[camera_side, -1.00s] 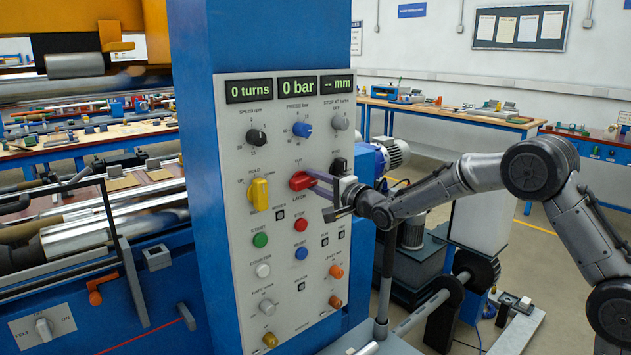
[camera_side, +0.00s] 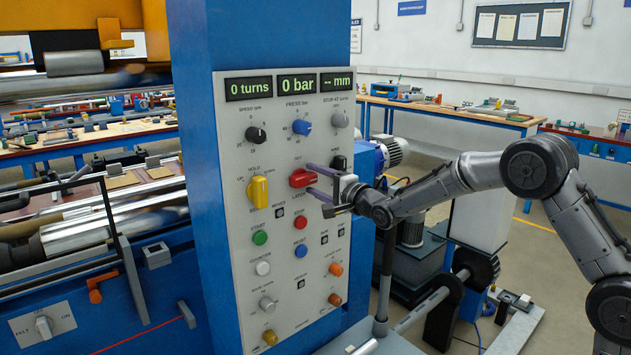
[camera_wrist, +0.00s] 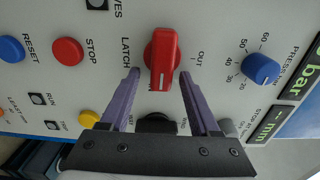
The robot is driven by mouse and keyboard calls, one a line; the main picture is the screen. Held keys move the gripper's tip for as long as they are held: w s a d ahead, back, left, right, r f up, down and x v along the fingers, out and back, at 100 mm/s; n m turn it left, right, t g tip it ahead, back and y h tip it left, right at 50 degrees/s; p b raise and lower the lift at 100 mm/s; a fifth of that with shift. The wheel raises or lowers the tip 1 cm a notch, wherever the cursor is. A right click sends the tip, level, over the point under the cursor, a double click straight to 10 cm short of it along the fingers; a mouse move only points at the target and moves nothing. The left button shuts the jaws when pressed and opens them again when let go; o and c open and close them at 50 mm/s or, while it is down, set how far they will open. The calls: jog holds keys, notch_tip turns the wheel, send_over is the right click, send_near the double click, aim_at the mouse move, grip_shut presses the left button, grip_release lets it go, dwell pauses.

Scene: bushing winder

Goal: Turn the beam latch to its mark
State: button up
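The beam latch is a red knob (camera_side: 302,178) in the middle of the grey panel, with OUT above it and LATCH below. Its ridge lies near level in the side view. In the wrist view the red knob (camera_wrist: 162,58) has its ridge running up and down the picture, between the LATCH and OUT labels. My gripper (camera_side: 310,179) is open in front of the panel, at the knob's right end. In the wrist view my gripper (camera_wrist: 158,73) has one purple finger on each side of the knob, with gaps. The mark it points at cannot be made out.
A black knob (camera_side: 339,164) sits close to the right, behind my fingers. A yellow knob (camera_side: 258,192) is at the left, a red STOP button (camera_side: 299,222) below and a blue PRESS knob (camera_side: 301,127) above. Free air lies in front of the panel.

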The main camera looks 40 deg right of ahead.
jog(key=shift+s, duration=0.1)
jog(key=s, duration=1.3)
jog(key=shift+s, duration=0.35)
jog(key=s+a+r+n, duration=0.3)
jog(key=s+r+n, duration=0.1)
jog(key=s+r, duration=0.6)
jog(key=s+f+n+g, duration=0.6)
jog(key=s+f+n, duration=0.1)
jog(key=s, duration=0.5)
jog(key=s+a+f+n+g, duration=0.1)
jog(key=s+f+n+g, duration=0.5)
jog(key=s+f, duration=0.4)
jog(key=shift+s+f+n, duration=0.15)
jog(key=shift+s+n, duration=0.45)
jog(key=shift+s, duration=0.35)
